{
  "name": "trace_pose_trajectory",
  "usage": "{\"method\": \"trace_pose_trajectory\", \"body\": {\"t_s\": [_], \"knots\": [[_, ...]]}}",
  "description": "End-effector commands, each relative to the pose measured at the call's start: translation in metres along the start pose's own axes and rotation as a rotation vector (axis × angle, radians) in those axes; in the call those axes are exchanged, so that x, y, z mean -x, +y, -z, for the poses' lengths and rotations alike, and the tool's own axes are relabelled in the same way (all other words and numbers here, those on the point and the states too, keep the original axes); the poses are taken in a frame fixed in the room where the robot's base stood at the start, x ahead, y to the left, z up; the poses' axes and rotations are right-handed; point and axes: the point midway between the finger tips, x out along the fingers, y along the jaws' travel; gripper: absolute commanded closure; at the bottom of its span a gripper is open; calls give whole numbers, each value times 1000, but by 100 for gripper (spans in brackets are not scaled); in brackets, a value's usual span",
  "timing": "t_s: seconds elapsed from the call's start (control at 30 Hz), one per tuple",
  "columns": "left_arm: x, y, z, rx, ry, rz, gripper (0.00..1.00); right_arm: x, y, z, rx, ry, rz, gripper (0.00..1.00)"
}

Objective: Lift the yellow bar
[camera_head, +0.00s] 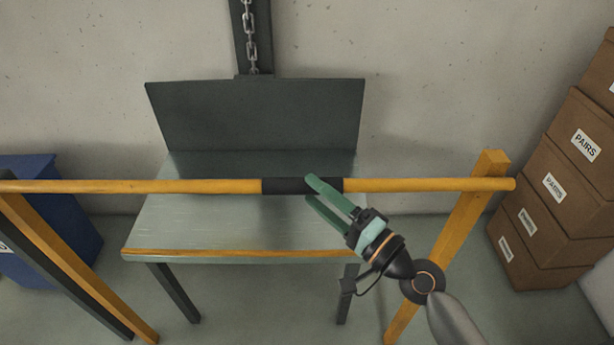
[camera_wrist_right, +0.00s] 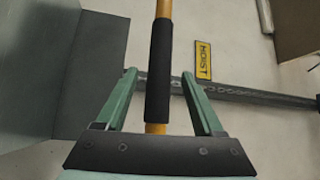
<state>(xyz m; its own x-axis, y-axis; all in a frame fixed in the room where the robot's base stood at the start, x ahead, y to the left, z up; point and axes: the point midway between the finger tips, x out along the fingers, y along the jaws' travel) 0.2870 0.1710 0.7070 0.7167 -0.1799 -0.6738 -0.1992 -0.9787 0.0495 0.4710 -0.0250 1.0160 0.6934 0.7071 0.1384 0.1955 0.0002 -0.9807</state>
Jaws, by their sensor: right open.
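The yellow bar (camera_head: 150,187) runs level across the head view, with a black sleeve (camera_head: 285,186) around its middle. Its right end lies at the top of a yellow post (camera_head: 465,215). My right gripper (camera_head: 312,189) is open, with its green fingers at the right part of the sleeve. In the right wrist view, the black sleeve (camera_wrist_right: 160,70) lies between the two open fingers (camera_wrist_right: 160,82), with a gap on each side. A short yellow part of the bar shows nearer the palm. I cannot tell whether a finger touches the bar. My left gripper is not in view.
Behind the bar stands a metal table (camera_head: 190,225) with a dark back panel (camera_head: 255,120). A chain (camera_head: 250,40) hangs above it. Brown boxes (camera_head: 560,140) are stacked at the right; a blue bin (camera_head: 75,230) stands at the left. A HOIST sign (camera_wrist_right: 203,62) is on the wall.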

Motion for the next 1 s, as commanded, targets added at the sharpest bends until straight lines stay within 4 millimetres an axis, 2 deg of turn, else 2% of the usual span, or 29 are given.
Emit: {"method": "trace_pose_trajectory", "body": {"t_s": [0.03,0.2,0.57,1.0], "knots": [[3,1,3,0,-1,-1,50,-9,-3,0,-2,-1,2,31],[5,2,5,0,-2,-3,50,-25,0,0,-1,0,0,31],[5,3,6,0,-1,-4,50,-30,1,0,0,0,-1,31],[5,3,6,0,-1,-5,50,-29,1,0,0,0,-1,79]]}}
